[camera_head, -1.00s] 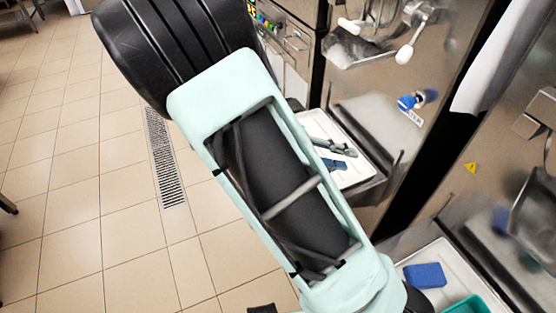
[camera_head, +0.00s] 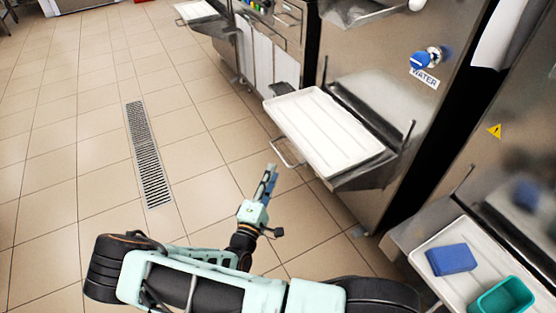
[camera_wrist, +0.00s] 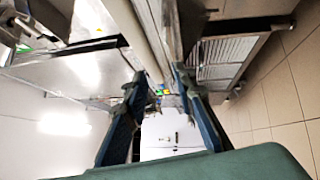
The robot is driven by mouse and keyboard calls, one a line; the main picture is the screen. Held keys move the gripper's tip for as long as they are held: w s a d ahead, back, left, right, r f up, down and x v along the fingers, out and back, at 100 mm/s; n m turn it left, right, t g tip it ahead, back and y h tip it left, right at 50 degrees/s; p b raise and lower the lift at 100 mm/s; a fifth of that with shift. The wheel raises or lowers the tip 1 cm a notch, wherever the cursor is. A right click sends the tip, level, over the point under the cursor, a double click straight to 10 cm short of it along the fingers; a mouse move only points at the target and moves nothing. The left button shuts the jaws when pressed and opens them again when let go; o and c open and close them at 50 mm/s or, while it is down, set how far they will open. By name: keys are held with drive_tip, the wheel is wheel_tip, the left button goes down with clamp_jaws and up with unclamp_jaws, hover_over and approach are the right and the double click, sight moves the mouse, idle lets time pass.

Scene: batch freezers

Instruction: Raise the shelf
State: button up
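The shelf (camera_head: 372,179) is a metal ledge folded out level from the front of the middle steel machine, with a white ribbed tray (camera_head: 320,130) on it. A thin wire loop (camera_head: 287,153) sticks out below the shelf's left edge. My gripper (camera_head: 271,172) is left of the shelf, near this loop and seemingly lower than the tray. In the wrist view, my gripper's two dark blue fingers (camera_wrist: 158,80) stand apart. A pale long edge runs behind the gap between them. I cannot tell whether they touch the shelf or loop.
A blue water knob (camera_head: 424,60) is on the machine above the shelf. At lower right, another tray holds a blue sponge (camera_head: 451,259) and a teal container (camera_head: 503,296). A further white tray (camera_head: 196,11) is at the back. The tiled floor to the left is clear around a drain grate (camera_head: 147,155).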

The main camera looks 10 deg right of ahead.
sight(278, 153)
drive_tip(key=shift+n+y, duration=0.4)
drive_tip(key=shift+y, duration=0.1)
drive_tip(key=b+x, duration=0.1)
drive_tip(key=x, duration=0.2)
drive_tip(key=f+b+x, duration=0.1)
drive_tip(key=x, duration=0.6)
drive_tip(key=shift+w+a+f+b, duration=0.2)
drive_tip(key=shift+w+f+b, duration=0.15)
drive_tip(key=shift+w+b, duration=0.1)
drive_tip(key=shift+c, duration=0.2)
clamp_jaws()
